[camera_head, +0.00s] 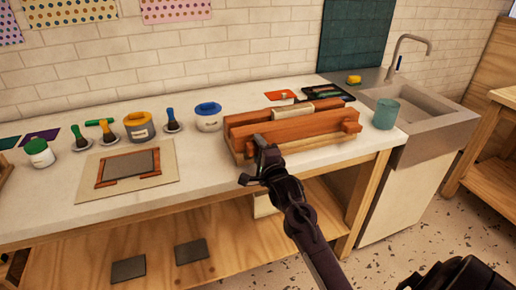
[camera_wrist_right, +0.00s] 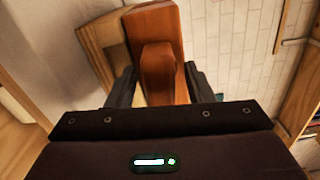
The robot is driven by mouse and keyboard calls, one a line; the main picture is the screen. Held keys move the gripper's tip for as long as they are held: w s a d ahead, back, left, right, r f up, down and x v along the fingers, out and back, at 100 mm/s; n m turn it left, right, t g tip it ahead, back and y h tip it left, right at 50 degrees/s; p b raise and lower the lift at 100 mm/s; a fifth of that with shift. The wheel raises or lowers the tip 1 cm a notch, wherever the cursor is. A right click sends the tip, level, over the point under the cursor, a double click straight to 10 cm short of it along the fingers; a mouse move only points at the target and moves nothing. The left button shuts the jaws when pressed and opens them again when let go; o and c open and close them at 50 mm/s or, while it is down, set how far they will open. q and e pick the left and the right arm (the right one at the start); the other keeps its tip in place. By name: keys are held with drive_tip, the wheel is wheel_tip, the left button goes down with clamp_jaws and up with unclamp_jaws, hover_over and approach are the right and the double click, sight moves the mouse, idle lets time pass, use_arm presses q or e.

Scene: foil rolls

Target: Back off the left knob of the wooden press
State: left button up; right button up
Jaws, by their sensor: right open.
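The wooden press (camera_head: 288,130), with reddish-brown beams, stands on the white counter near the sink. My right gripper (camera_head: 256,160) is at the front left end of the press, and hides its left knob in the head view. In the right wrist view, the reddish-brown left knob (camera_wrist_right: 157,62) stands between the two dark fingers of my open right gripper (camera_wrist_right: 161,86). A finger is on each side of it; I cannot tell whether either touches. A long beam of the press (camera_wrist_right: 155,22) lies behind the knob. My left gripper is not in view.
A teal cup (camera_head: 385,113) stands right of the press, beside the sink (camera_head: 432,115). A blue-lidded jar (camera_head: 208,117) stands to its left. A framed screen (camera_head: 130,166) lies on a board farther left. The counter between screen and press is clear.

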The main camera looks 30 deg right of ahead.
drive_tip(key=shift+c, duration=0.2)
drive_tip(key=c, duration=0.7)
drive_tip(key=shift+c, duration=0.2)
drive_tip(key=shift+n, duration=0.3)
